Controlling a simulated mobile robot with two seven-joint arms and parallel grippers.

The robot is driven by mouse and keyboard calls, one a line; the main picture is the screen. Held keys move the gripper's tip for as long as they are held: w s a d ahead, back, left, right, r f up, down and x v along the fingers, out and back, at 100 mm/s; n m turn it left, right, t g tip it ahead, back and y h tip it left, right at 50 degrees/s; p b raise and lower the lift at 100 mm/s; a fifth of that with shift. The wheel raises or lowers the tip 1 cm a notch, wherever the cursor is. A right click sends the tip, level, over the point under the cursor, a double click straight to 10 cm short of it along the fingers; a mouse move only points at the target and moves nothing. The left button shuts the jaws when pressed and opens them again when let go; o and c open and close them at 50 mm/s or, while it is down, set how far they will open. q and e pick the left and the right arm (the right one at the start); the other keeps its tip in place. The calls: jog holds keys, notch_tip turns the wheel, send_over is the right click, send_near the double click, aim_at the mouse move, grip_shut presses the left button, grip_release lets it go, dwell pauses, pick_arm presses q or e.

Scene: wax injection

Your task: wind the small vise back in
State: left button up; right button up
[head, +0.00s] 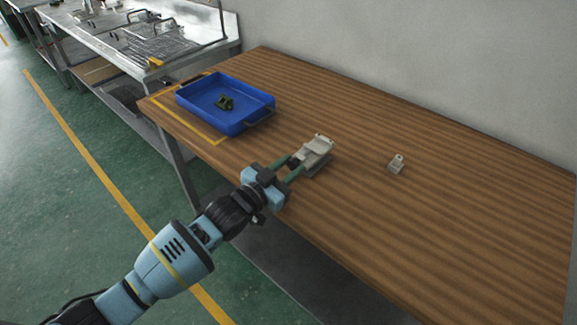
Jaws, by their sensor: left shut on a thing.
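The small vise (316,152) is a light grey-beige block on the wooden table, near the table's front edge. My left gripper (291,167) reaches in from the lower left and is shut on the vise's near-left end, where a dark part shows between its greenish fingers. The exact part held is too small to tell. My right gripper does not show.
The right side of the wooden table (480,220) is clear.

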pick_arm(q)
jog(key=shift+m, duration=0.5)
jog(key=o, duration=1)
jog(key=shift+s, duration=0.1)
jog(key=shift+v, duration=3.85)
